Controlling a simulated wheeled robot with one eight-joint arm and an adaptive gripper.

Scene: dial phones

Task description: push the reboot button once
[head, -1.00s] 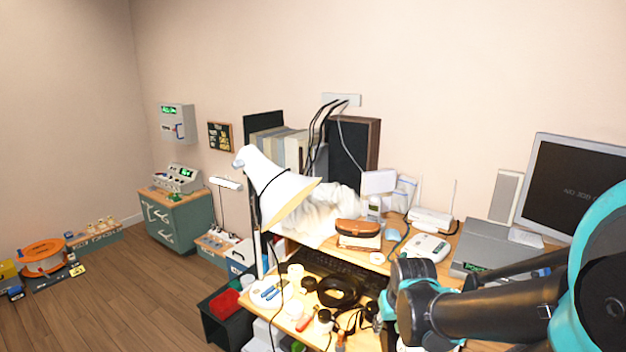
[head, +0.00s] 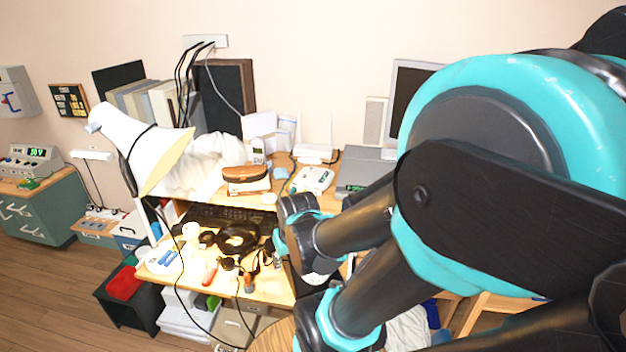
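No button marked reboot can be made out at this size. A white router-like box (head: 314,154) with upright antennas stands at the back of the desk. In front of it is a white device (head: 312,180) with a dark patch on top, perhaps a phone. To their right is a grey box (head: 366,170) with a small green display, partly covered by my arm. My black and turquoise arm fills the right side and reaches over the desk's front right. My gripper cannot be picked out in the head view.
A white lamp (head: 146,150) stands at the desk's left. A brown case (head: 246,174), black tape roll (head: 238,238) and keyboard crowd the desk (head: 262,292). A monitor (head: 410,88) is behind my arm. Bare floor (head: 60,300) lies to the left.

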